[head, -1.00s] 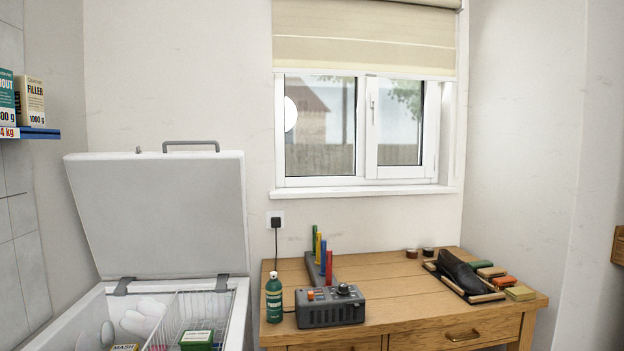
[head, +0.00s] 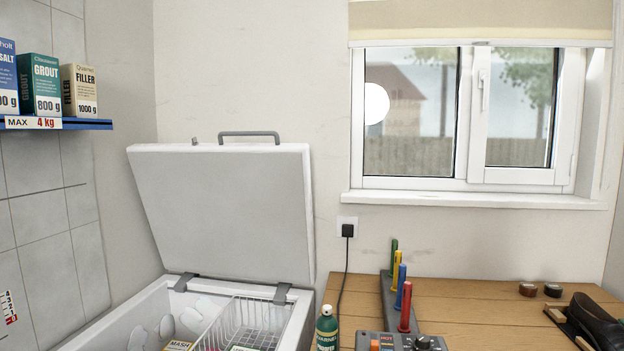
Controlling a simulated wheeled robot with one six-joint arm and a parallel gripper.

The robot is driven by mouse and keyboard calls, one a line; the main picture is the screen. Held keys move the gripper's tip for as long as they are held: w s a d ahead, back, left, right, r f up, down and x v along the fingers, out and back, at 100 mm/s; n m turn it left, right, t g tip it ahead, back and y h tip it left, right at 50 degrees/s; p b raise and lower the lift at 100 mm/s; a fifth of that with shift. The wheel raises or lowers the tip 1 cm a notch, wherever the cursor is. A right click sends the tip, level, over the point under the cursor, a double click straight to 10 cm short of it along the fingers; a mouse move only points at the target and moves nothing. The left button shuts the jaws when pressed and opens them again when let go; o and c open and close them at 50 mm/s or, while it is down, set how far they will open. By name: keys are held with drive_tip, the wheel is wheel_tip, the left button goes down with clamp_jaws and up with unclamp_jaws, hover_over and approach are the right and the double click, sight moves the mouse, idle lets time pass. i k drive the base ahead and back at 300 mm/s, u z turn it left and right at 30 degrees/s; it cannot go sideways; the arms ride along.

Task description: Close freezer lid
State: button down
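The white chest freezer (head: 93,333) stands at the lower left in the head view, partly cut off by the bottom edge. Its lid (head: 225,213) is raised, leaning back toward the wall on two dark hinges. A grey handle (head: 248,134) runs along the lid's top edge. Inside the freezer are a white wire basket (head: 243,322), pale frosty lumps and some packages. My gripper is not in view.
A wooden table (head: 470,305) stands right of the freezer. On it are a green bottle (head: 327,328) near the freezer's side, a grey device (head: 400,342), coloured pegs (head: 398,278) and a dark shoe (head: 597,322). A blue shelf (head: 85,125) with boxes hangs at left.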

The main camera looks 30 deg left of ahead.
sight(237, 209)
drive_tip(key=u, duration=0.6)
drive_tip(key=i, duration=0.95)
drive_tip(key=u, duration=0.75)
